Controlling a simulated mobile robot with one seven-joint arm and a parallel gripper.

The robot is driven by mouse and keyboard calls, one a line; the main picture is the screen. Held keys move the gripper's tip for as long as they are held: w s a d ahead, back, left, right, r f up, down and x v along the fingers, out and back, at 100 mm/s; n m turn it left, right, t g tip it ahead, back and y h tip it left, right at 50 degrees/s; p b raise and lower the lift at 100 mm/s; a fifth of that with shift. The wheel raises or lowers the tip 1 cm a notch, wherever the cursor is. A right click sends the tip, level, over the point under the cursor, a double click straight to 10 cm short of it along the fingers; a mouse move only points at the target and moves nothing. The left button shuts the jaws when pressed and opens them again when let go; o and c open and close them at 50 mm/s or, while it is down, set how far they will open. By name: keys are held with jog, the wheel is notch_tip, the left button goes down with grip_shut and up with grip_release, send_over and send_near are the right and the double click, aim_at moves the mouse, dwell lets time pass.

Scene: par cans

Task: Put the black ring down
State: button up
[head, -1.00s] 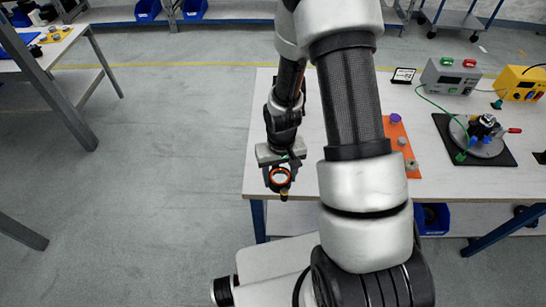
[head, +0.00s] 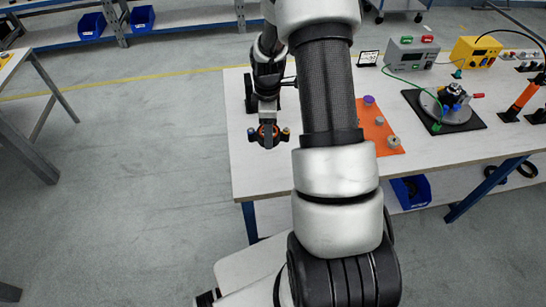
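My gripper (head: 268,136) hangs over the left part of the white table in the head view, left of my arm's big links. Its two fingertips show as small dark knobs with bluish and orange spots. A small dark piece with orange at its sides shows between them, and it may be the black ring seen nearly edge-on. It is too small to tell whether the fingers touch it or whether it touches the table.
An orange mat (head: 372,122) with small round parts lies to the right. Further right are a black mat with a round fixture (head: 452,108), a grey box (head: 410,55) and a yellow box (head: 475,50).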

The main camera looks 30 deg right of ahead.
aim_at(273, 155)
jog(key=shift+w+d+r+n, duration=0.15)
jog(key=shift+w+d+n, duration=0.05)
jog(key=shift+d+n, duration=0.25)
jog(key=shift+w+d+r+n, duration=0.15)
jog(key=shift+d+n, duration=0.2)
jog(key=shift+d, duration=0.05)
jog(key=shift+d+f, duration=0.1)
jog(key=shift+f, duration=4.95)
jog(key=o, duration=1)
jog(key=shift+c, duration=0.2)
